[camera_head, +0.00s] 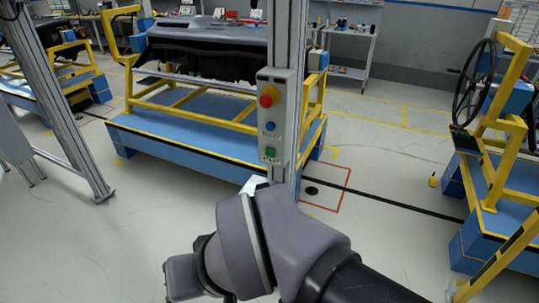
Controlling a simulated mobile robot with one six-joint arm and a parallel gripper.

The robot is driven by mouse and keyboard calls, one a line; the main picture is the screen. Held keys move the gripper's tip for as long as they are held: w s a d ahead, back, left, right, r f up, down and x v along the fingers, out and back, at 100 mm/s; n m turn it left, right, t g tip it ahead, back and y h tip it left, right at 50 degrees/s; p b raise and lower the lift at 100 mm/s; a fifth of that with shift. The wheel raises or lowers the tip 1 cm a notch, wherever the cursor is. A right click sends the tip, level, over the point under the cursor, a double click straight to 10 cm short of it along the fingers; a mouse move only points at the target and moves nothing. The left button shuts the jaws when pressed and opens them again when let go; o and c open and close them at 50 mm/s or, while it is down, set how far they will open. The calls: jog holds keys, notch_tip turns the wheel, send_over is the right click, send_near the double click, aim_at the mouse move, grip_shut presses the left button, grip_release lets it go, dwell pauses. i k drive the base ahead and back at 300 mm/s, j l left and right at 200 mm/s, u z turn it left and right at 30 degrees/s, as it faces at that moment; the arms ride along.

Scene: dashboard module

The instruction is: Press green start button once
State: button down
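The control box (279,117) is a light grey panel fixed to an upright metal post. The green start button (270,152) sits lowest on it.
Behind the post, a dashboard (205,45) rests on a yellow and blue cart (190,131). Another yellow and blue cart with a black wheel (474,83) stands at the right. A metal post (62,105) leans at the left. Open floor (385,150) lies between the carts.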

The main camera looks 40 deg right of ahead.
aim_at(270, 153)
jog(key=i+j+z, duration=0.1)
jog(key=z, duration=0.3)
jog(key=j+z, duration=0.4)
jog(key=i+j+z, duration=0.1)
jog(key=z, duration=0.35)
jog(key=j+z, duration=0.25)
jog(key=z, duration=0.15)
